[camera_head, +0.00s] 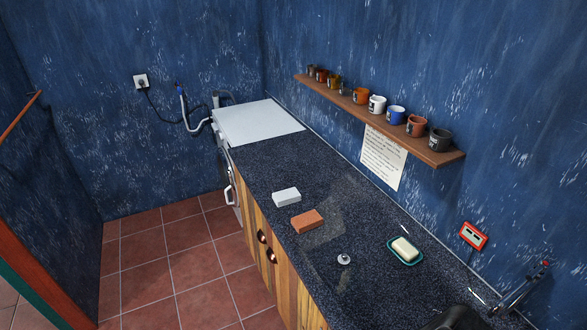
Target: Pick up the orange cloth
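An orange block-shaped thing (307,220), which looks like the folded orange cloth, lies flat on the dark speckled counter (262,165). It sits near the counter's front edge, above the wooden cabinet doors. A white block of similar shape (286,197) lies just behind it, a little to the left, with a small gap between them. Nothing covers the orange thing. Neither of my grippers can be made out in this view.
A small round metal piece (344,259) and a soap bar in a teal dish (391,256) are on the counter to the right. A dark rounded thing (459,318) is cut off at the bottom edge. A wall shelf (443,158) holds several mugs. Tiled floor (185,262) lies open at left.

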